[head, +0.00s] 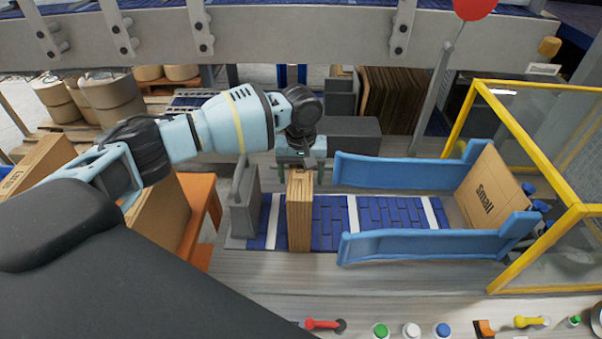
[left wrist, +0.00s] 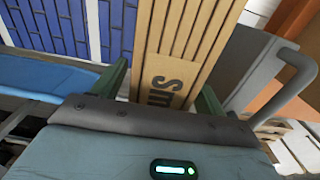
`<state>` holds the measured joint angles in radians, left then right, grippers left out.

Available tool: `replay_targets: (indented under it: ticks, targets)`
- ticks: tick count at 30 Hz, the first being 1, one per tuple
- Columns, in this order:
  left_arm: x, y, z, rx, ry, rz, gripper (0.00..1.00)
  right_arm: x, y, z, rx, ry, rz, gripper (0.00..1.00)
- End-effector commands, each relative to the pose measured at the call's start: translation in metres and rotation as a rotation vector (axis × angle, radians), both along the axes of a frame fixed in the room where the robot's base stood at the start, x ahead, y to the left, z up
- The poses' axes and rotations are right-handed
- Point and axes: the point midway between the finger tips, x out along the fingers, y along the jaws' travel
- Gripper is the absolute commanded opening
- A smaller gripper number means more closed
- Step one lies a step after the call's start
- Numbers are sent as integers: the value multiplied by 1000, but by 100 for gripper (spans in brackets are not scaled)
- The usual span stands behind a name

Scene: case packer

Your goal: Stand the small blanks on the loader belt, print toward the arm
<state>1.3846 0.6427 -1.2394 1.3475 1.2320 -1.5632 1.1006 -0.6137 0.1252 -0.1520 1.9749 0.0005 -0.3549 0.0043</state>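A bundle of brown cardboard blanks (head: 299,215) stands upright on the blue loader belt (head: 330,222), near its left end. In the left wrist view the bundle (left wrist: 187,45) shows several edges side by side and part of a dark "Sm" print. My left gripper (head: 301,172) is above the bundle's far top end. Its green fingers stand on either side of the bundle in the left wrist view (left wrist: 163,85); whether they press on it I cannot tell. Another blank marked "Small" (head: 485,190) leans at the belt's right end. My right gripper is not in view.
Blue guide rails (head: 430,245) flank the belt's right part. A grey end plate (head: 245,200) stands left of the bundle. A yellow-framed guard (head: 490,288) is at the right. Coloured buttons (head: 381,330) line the front edge. An orange stand (head: 200,205) is at left.

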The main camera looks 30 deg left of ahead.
Motion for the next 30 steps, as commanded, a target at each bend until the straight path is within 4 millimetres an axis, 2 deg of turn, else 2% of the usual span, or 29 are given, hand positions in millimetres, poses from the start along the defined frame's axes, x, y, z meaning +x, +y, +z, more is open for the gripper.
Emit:
replay_targets:
  ticks: [5, 8, 21, 25, 30]
  targets:
    - [0, 0, 2, 0, 0, 0, 73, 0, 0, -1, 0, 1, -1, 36]
    - [0, 0, 11, 0, -1, 1, 73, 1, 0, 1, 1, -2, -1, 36]
    - [1, 0, 94, -1, -5, 0, 73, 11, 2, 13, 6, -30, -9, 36]
    - [1, 0, 111, 0, -4, 0, 73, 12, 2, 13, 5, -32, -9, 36]
    - [0, 0, 121, -1, 0, 0, 73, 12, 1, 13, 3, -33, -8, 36]
